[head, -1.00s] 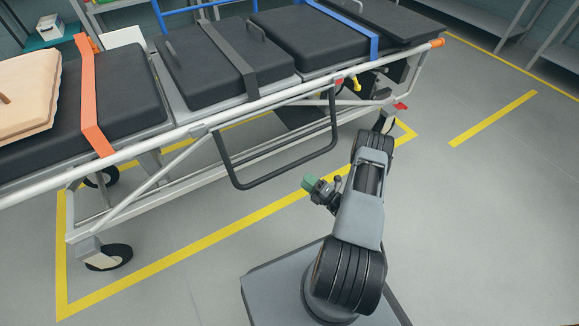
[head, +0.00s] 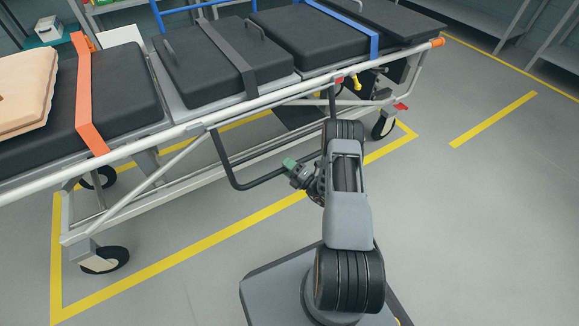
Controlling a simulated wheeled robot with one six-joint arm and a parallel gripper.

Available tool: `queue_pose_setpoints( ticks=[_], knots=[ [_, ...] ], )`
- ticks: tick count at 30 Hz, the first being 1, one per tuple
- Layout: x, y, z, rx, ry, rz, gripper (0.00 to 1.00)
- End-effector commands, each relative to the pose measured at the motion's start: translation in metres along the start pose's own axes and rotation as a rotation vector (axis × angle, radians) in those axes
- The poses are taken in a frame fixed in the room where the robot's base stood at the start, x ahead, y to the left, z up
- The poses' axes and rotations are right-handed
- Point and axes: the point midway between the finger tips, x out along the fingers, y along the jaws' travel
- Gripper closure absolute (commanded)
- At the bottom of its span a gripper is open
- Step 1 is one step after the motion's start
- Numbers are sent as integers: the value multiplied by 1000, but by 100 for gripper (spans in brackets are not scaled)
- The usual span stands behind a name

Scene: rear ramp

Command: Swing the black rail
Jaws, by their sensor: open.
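The black rail (head: 220,156) is a U-shaped tube hanging down from the near side of the stretcher (head: 190,125). Its left leg and part of its lower bar show; the right part is mostly hidden behind my arm. My gripper (head: 289,164), with green at its tip, is open and sits at the right part of the lower bar in the picture. It overlaps the bar there; I cannot tell whether it touches it. Nothing shows between the fingers.
The stretcher has black cushions, an orange strap (head: 88,100), a blue strap (head: 368,30) and wheels (head: 105,260). A yellow floor line (head: 180,245) surrounds it. Shelves (head: 480,25) stand at the back right. The grey floor at right (head: 480,220) is clear.

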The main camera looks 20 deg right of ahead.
Motion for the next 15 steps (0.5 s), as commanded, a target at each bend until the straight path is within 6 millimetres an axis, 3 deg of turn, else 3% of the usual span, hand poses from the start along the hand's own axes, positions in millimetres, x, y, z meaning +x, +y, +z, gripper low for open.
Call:
queue_pose_setpoints(
  ticks=[2,15],
  knots=[
    [0,0,0,0,0,0,51],
    [0,0,0,0,0,0,94]
  ],
)
